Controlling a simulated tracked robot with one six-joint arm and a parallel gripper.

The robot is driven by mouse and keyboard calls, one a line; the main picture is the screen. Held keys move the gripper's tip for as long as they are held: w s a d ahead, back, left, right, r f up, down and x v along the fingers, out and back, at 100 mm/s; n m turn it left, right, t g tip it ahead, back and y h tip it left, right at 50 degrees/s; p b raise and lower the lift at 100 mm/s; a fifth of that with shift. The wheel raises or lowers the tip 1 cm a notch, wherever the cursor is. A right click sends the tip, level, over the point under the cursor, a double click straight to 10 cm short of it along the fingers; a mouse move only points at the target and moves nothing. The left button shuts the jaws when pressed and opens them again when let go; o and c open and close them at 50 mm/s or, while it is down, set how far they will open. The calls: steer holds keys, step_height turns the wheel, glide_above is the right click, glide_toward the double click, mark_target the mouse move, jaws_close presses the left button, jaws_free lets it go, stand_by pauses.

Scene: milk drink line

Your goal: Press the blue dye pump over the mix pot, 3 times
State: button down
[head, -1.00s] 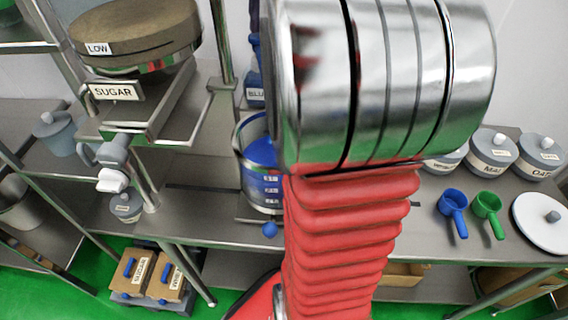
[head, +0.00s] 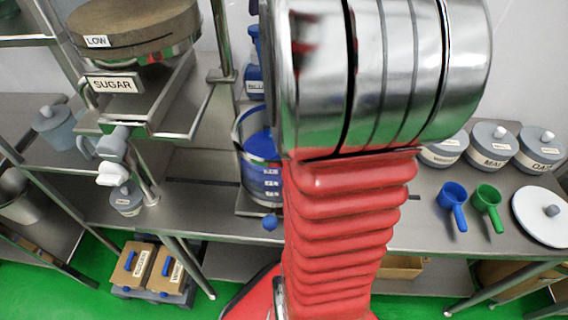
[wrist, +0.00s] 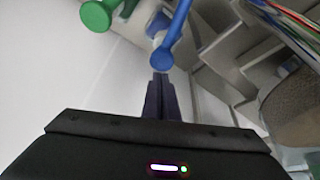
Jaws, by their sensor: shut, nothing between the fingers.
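The blue dye pump (head: 254,45) stands at the back, left of my arm in the head view, its label partly cut off by my arm. In the wrist view a blue pump part (wrist: 166,50) ends in a rounded tip just beyond my gripper (wrist: 160,78). My gripper's dark fingers are shut and empty; I cannot tell if they touch the blue part. The mix pot (head: 246,172) stands on the bench below the pump, with blue showing inside and its right side hidden by my arm. My gripper is hidden in the head view.
A green knob (wrist: 97,15) is beside the blue one in the wrist view. The sugar dispenser (head: 112,84) is at left. Blue (head: 453,200) and green (head: 487,200) scoops, lidded tubs (head: 490,148) and a white lid (head: 541,215) lie at right.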

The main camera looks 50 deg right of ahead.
steer(key=shift+r, duration=2.15)
